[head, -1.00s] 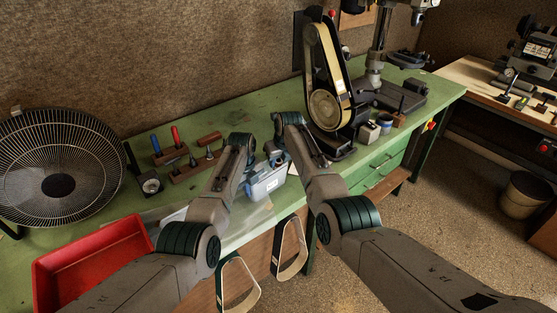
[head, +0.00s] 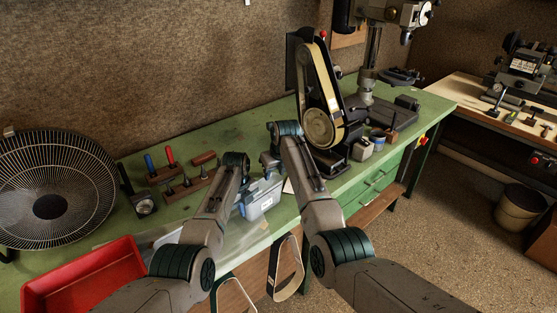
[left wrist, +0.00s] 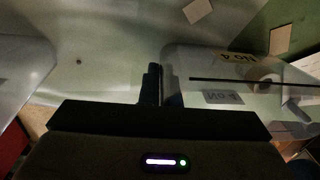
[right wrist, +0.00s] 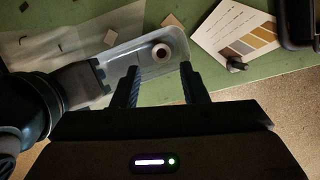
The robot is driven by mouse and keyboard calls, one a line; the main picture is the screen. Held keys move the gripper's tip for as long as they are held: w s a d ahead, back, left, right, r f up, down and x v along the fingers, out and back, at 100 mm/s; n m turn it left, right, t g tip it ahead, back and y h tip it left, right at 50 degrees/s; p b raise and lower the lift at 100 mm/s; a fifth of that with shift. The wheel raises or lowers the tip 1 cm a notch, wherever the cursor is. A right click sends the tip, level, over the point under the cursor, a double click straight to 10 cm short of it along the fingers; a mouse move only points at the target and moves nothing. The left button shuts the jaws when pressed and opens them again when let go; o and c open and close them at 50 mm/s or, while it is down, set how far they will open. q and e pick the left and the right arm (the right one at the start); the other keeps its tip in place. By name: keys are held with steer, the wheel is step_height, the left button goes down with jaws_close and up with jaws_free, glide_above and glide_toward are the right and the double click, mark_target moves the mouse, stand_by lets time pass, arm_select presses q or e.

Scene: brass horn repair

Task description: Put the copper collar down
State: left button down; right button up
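The copper collar (right wrist: 160,53) is a small reddish-brown ring with a pale rim and dark hole. It lies inside the clear bluish bin (right wrist: 123,58) near the bench's front edge; the bin also shows in the head view (head: 262,199). The collar appears at the right in the left wrist view (left wrist: 266,84). My right gripper (right wrist: 159,68) is open and empty above the bin, its fingers apart from the collar. My left gripper (left wrist: 160,80) is at the bin's end, its fingers close together and seemingly shut on the bin's wall. In the head view its fingertips are hard to make out.
A colour-swatch card (right wrist: 240,38) lies beside the bin, with a small dark part on it. A red tray (head: 85,272), a fan (head: 47,205), racked tools (head: 185,183) and a belt sander (head: 320,127) stand around. Clear green bench (head: 225,135) lies behind the arms.

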steer(key=v, duration=0.7)
steer(key=shift+r, duration=0.35)
steer(key=shift+s, duration=0.1)
